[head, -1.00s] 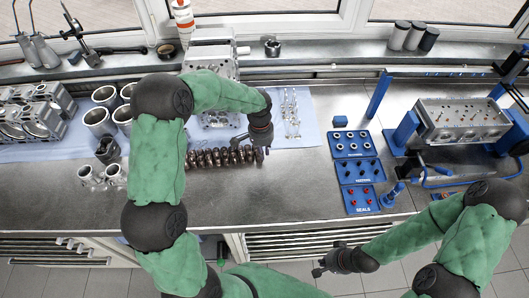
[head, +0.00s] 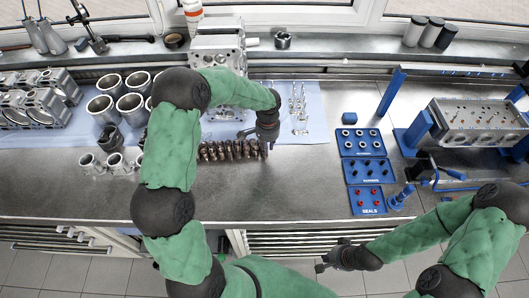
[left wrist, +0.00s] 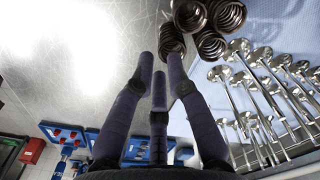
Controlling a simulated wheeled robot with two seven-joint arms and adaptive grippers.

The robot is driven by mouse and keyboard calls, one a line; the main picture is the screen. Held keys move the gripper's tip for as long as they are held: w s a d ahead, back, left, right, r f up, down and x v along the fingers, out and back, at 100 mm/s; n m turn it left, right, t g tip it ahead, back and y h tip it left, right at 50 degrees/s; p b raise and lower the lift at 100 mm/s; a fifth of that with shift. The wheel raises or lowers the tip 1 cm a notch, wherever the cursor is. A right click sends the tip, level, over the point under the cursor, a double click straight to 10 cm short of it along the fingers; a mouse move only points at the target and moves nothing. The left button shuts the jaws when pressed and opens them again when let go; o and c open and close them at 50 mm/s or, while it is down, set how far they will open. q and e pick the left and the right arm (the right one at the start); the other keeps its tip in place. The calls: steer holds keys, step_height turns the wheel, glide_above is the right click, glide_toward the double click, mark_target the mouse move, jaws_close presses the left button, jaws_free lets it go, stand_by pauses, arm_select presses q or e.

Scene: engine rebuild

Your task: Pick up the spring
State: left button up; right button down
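A row of dark coil springs (head: 228,151) stands on the metal bench in the head view. My left gripper (head: 256,144) is over the right end of this row, with its fingers apart, and hides part of it. In the left wrist view its fingers (left wrist: 160,62) point toward a dark spring (left wrist: 171,38) just beyond the tips. More springs (left wrist: 209,44) stand close beside it. No spring is seen held, and I cannot tell whether a finger touches one. My right gripper (head: 328,257) is open and empty in front of the bench edge.
Shiny valves (head: 298,108) lie on a blue mat right of the springs. Blue trays (head: 361,171) with small parts sit farther right, near a cylinder head (head: 470,120) on a stand. Cylinder liners (head: 104,108) and pistons (head: 90,163) are at left. Bench between springs and trays is clear.

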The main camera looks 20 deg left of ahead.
arm_select(q)
step_height(320, 180, down, 4)
steer(key=shift+r, duration=0.25)
steer(key=shift+s, duration=0.1)
jaws_close()
steer(key=shift+r, duration=0.1)
